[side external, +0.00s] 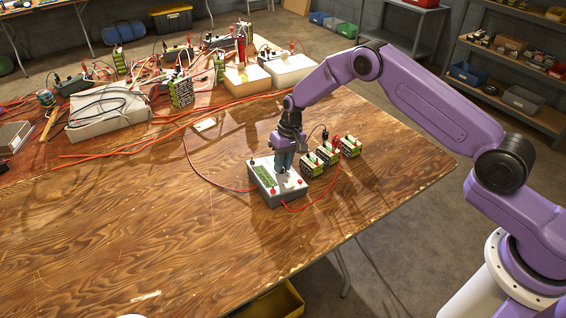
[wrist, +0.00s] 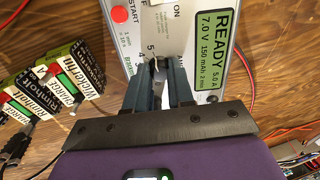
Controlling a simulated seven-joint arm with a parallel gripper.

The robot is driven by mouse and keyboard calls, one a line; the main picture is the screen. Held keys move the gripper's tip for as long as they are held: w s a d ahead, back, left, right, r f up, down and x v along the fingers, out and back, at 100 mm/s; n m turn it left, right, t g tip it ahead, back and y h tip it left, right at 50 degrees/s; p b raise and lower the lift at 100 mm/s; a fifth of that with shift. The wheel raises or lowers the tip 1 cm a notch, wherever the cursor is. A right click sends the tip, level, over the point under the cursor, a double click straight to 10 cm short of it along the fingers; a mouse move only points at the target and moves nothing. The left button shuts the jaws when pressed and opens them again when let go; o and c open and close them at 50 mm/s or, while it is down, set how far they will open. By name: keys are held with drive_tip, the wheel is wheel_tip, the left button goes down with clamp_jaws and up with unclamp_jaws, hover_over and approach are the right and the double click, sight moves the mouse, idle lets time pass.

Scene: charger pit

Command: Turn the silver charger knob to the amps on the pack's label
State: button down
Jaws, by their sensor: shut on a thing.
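The charger (side external: 277,195) is a pale box on the wooden table; its panel also shows in the wrist view (wrist: 200,35). Its green screen (wrist: 213,72) reads READY, 5.0 A, 7.0 V, 150 mAh, 2 min. My gripper (side external: 284,168) points down at the charger, its blue-grey fingers shut on the silver knob (wrist: 160,66). The fingers hide most of the knob and dial; figures 4 and 5 show beside them. Black, white and green battery packs (side external: 327,154) stand beside the charger.
A red START button (wrist: 119,14) and an ON marking are on the panel. Red leads (side external: 222,186) run from the charger over the table. Cluttered chargers, boxes (side external: 110,112) and cables fill the far left. The table's near left area is clear.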

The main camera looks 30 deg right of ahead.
sight(292, 169)
drive_tip(key=shift+n, duration=2.8)
drive_tip(key=c, duration=1)
unclamp_jaws()
drive_tip(key=d+r, duration=0.1)
drive_tip(key=r, duration=0.4)
drive_tip(key=d+r, duration=0.1)
drive_tip(key=r, duration=0.5)
drive_tip(key=d+r, duration=0.1)
drive_tip(key=r, duration=0.5)
drive_tip(key=shift+d+r, duration=0.1)
